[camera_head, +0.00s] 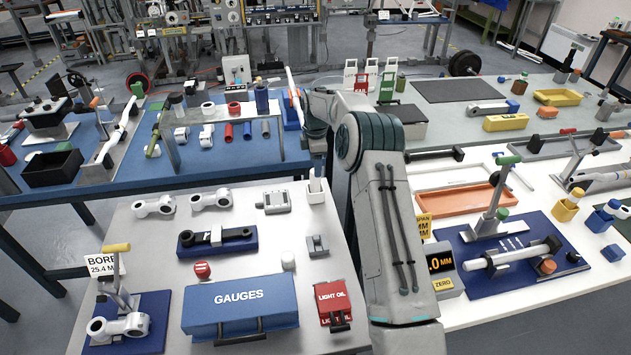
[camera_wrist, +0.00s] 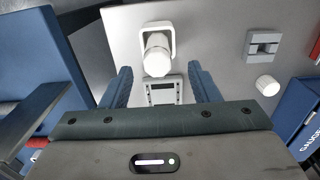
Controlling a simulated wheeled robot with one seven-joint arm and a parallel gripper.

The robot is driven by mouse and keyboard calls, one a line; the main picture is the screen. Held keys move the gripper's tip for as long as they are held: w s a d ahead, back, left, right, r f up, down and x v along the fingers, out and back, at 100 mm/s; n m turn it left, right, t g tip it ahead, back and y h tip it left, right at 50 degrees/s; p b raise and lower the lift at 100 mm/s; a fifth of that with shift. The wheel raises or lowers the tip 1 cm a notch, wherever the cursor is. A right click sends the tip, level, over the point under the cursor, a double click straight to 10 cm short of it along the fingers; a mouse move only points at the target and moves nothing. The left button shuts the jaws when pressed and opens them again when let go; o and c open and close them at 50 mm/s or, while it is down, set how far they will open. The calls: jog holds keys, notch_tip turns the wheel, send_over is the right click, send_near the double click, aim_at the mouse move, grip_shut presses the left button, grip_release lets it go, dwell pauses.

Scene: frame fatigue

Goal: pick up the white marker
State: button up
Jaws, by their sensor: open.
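A white cylinder (camera_wrist: 157,55), which looks like the white marker, stands in a squarish white holder (camera_wrist: 170,27) in the wrist view. In the head view the holder (camera_head: 316,197) is near the far right corner of the white table, with the white marker (camera_head: 312,176) upright in it. My gripper (camera_wrist: 159,70) is open and empty. Its two blue fingers lie on either side of the marker in the wrist view, apart from it. In the head view my arm hides the gripper's fingers.
A grey instrument (camera_head: 277,201) lies close beside the holder. A grey block (camera_head: 317,245), a small white cylinder (camera_head: 288,260), a blue GAUGES box (camera_head: 241,307) and a red LIGHT OIL can (camera_head: 334,302) are nearer on the table. A blue table (camera_head: 240,158) stands behind.

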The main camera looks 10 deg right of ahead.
aim_at(315, 184)
jog(key=shift+w+f+p, duration=0.15)
jog(key=shift+f+p, duration=1.05)
jog(key=shift+f, duration=1.8)
jog(key=c, duration=1)
